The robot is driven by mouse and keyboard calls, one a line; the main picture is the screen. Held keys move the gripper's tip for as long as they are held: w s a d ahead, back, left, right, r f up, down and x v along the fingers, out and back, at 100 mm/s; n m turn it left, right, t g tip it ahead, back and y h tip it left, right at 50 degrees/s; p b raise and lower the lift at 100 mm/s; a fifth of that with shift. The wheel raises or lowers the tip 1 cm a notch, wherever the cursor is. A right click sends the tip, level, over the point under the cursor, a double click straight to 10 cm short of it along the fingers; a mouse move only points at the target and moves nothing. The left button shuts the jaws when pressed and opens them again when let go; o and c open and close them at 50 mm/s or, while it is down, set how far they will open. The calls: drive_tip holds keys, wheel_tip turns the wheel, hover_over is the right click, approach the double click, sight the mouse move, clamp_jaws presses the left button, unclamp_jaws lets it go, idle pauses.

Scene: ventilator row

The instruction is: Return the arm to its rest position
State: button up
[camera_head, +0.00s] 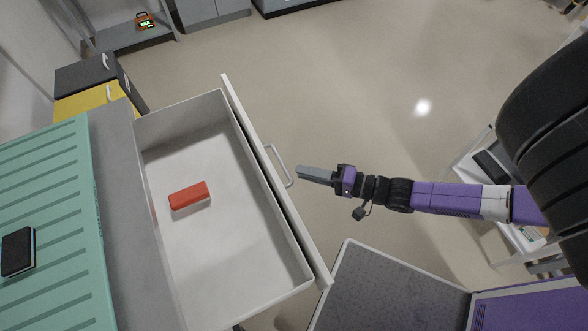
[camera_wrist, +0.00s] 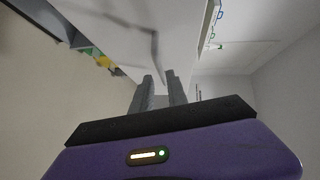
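My gripper (camera_head: 301,172) is at the end of my purple and black arm, which reaches in from the right in the head view. The drawer handle (camera_wrist: 155,47) shows there as a blurred grey shape beyond the fingers, against the pale drawer front.
The white drawer (camera_head: 235,255) stands pulled open with a red block (camera_head: 189,195) inside. A teal top (camera_head: 75,200) carrying a dark notebook (camera_head: 18,251) is left. Yellow and grey drawers (camera_head: 90,98) stand upper left. Open floor (camera_head: 360,100) lies above my arm.

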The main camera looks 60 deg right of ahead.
drive_tip(key=shift+s, duration=0.5)
drive_tip(key=s+a+r+n, duration=0.3)
drive_tip(key=a+r+n, duration=0.2)
drive_tip(key=a+r, duration=0.1)
drive_tip(key=s+a+r+n+g+h, duration=0.1)
drive_tip(key=s+a+r+n, duration=0.2)
drive_tip(key=a+r+n, duration=0.2)
drive_tip(key=s+a+r+n+h, duration=0.1)
drive_tip(key=s+a+r+n, duration=0.2)
drive_tip(key=a+r+n, duration=0.2)
wheel_tip(320, 180, up, 2)
drive_tip(key=shift+a+r, duration=0.2)
drive_tip(key=shift+a, duration=0.6)
